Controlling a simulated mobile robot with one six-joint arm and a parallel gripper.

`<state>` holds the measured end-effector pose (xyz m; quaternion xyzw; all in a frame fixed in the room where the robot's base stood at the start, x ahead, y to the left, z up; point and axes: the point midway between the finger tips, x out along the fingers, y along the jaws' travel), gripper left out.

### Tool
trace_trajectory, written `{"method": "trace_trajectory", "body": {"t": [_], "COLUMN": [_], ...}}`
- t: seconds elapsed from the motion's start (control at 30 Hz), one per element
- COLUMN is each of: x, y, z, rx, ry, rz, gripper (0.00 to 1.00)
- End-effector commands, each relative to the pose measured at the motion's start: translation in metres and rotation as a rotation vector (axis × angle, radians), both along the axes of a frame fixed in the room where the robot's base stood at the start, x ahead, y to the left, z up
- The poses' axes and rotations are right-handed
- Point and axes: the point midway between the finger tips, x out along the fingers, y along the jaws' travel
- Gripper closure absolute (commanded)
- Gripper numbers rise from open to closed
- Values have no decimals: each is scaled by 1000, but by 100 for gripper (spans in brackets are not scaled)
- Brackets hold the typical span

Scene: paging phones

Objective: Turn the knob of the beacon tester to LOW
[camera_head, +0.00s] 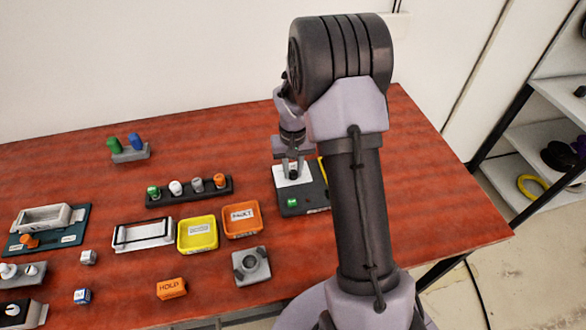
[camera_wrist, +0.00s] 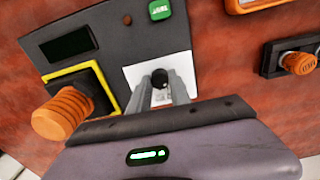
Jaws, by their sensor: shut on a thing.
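The beacon tester (camera_head: 313,200) is a dark grey box near the right of the table, partly hidden by my arm. In the wrist view, the beacon tester (camera_wrist: 120,45) shows a green button (camera_wrist: 160,9), a dark display (camera_wrist: 69,40) and a yellow-framed socket (camera_wrist: 76,68) with an orange ribbed piece (camera_wrist: 62,113) at it. Its small black knob (camera_wrist: 159,77) stands on a white plate (camera_wrist: 138,77). My gripper (camera_wrist: 163,86) is shut on the knob, a finger on each side; the head view shows my gripper (camera_head: 293,170) there too. The LOW mark and the knob's pointer cannot be read.
A yellow tray (camera_head: 198,248) and an orange tray (camera_head: 258,230) stand left of the tester. A dark rack (camera_head: 190,197) of several knobbed pieces lies behind them. A grey block (camera_head: 252,277) and an orange HOLD block (camera_head: 171,289) are nearer. The table behind the tester is bare.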

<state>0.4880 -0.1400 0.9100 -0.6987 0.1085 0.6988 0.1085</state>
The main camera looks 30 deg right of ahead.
Motion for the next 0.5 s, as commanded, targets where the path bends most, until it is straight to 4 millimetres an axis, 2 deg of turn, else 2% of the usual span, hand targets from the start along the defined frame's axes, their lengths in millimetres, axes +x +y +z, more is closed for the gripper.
{"method": "trace_trajectory", "body": {"t": [0.5], "x": [0], "y": [0], "z": [-1], "rx": [0], "ry": [0], "rz": [-318], "gripper": [100]}}
